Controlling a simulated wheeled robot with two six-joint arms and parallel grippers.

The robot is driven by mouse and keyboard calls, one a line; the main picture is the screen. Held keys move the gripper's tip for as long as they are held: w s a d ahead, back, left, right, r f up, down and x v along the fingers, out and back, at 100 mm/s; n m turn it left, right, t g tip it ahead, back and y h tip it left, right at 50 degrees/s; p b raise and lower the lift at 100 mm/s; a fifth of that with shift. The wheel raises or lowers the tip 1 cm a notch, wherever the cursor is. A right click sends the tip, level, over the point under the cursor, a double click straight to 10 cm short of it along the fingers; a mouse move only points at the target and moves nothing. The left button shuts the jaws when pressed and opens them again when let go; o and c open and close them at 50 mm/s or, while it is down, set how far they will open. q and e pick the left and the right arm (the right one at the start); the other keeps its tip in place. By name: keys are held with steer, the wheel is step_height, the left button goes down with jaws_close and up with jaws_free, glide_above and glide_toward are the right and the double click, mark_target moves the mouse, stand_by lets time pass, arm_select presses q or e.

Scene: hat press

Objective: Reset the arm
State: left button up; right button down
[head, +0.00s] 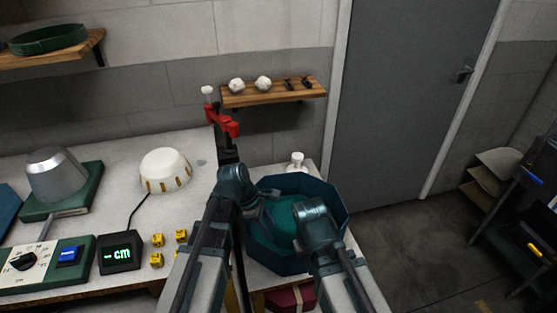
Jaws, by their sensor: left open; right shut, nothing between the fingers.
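My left arm reaches up from the bottom centre in the head view. Its gripper (265,212) is open and angles down over the left part of a dark teal many-sided tub (335,190). My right gripper (305,222) is over the right part of the tub, shut and empty. Its fingertips are mostly hidden by its own wrist. A teal rounded surface (282,212) shows inside the tub, partly covered by my arms. I cannot tell whether either gripper touches it.
A grey metal hat form (55,175) on a green base, a white domed hat-like piece (165,170), a display box (120,252) and several small yellow blocks (157,260) stand on the left bench. A red clamp (222,122) tops a dark post. A wall shelf (275,97) is behind; open floor lies right.

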arm_select(q)
steer(key=s+r+m+y+p, duration=0.3)
steer(key=s+m, duration=0.2)
steer(key=m, duration=0.5)
steer(key=s+r+m+y+p, duration=0.2)
steer(key=s+m+p, duration=0.2)
steer(key=m, duration=0.7)
steer(key=shift+s+d+r+y, duration=0.4)
steer(key=shift+s, duration=0.7)
